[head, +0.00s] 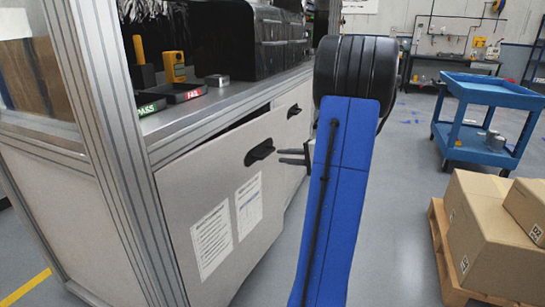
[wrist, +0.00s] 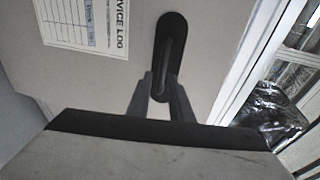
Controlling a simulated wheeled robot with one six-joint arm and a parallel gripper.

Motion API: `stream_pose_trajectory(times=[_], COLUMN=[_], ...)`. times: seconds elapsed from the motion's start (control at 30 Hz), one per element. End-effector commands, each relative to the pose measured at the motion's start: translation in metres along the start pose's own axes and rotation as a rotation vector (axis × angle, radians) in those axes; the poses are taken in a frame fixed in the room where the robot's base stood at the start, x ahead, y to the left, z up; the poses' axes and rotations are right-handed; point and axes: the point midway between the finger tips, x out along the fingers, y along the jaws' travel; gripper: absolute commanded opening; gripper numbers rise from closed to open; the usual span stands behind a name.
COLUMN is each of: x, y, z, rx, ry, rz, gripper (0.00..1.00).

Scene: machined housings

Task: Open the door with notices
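The door with notices (head: 225,185) is a pale grey cabinet panel under the counter, with two printed sheets (head: 212,238) on it. A dark gap shows along part of its top edge; I cannot tell whether it is ajar. Its black handle (head: 259,153) is near the top. In the wrist view the handle (wrist: 172,50) stands upright beside a sheet headed "SERVICE LOG" (wrist: 88,22). My gripper (head: 279,156) is open, its two fingers apart, just right of the handle. In the wrist view my gripper (wrist: 160,82) overlaps the handle's lower end; contact is unclear.
A second door with a black handle (head: 294,111) is farther along the cabinet. The counter (head: 220,101) holds labelled trays, yellow devices and a black case (head: 283,45). Cardboard boxes (head: 492,230) on a pallet and a blue cart (head: 485,92) stand right. Floor between is clear.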

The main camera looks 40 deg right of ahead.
Motion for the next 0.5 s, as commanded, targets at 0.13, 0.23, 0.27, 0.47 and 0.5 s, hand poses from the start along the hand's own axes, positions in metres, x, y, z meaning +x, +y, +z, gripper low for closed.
stream_pose_trajectory(times=[0.13, 0.23, 0.27, 0.47, 0.5], x=[0.026, 0.040, 0.043, 0.059, 0.061], y=[0.000, 0.000, 0.000, 0.000, 0.000], z=[0.001, 0.001, 0.000, 0.000, 0.000], rx=[0.001, 0.000, -0.001, -0.001, -0.001], ry=[-0.003, -0.003, -0.002, -0.001, -0.001], rz=[0.000, 0.000, 0.000, 0.000, 0.000], gripper=[0.20, 0.20, 0.20, 0.20, 0.20])
